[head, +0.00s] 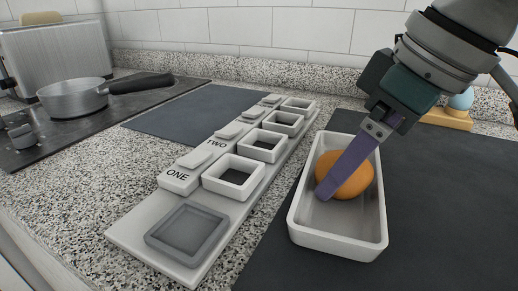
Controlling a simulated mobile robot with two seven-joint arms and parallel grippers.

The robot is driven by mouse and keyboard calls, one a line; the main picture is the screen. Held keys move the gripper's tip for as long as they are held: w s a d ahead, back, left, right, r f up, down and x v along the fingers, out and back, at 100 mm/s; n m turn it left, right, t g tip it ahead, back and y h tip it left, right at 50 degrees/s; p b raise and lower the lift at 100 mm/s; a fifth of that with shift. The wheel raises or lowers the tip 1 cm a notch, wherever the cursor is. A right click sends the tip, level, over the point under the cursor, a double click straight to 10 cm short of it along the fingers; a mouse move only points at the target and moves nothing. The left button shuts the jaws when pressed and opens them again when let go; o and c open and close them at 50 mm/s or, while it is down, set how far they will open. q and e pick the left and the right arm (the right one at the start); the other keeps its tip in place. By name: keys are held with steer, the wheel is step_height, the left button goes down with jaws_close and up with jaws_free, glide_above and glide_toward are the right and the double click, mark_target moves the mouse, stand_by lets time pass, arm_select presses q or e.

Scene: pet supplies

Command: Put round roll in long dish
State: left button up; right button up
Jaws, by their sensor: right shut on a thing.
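The round roll (355,180) is orange-brown and sits within the walls of the long dish (338,241), a white rectangular dish on a dark mat. My right gripper (333,186) reaches down from the upper right and is shut on the roll. One purple finger lies across the roll's near side; the other finger is hidden. I cannot tell whether the roll touches the dish floor. The near part of the dish floor is bare. My left gripper is not in view.
A white board (133,235) with square frames, labelled ONE and TWO, lies left of the dish. A saucepan (74,99) on a stovetop and a toaster (58,58) stand at the left. A blue round object (460,101) sits on a yellow block (446,119) behind.

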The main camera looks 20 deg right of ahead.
steer(key=shift+f, duration=0.1)
steer(key=o, duration=1.3)
steer(key=shift+f, duration=0.1)
steer(key=p+v, duration=0.4)
steer(key=v, duration=0.8)
steer(key=shift+r, duration=0.2)
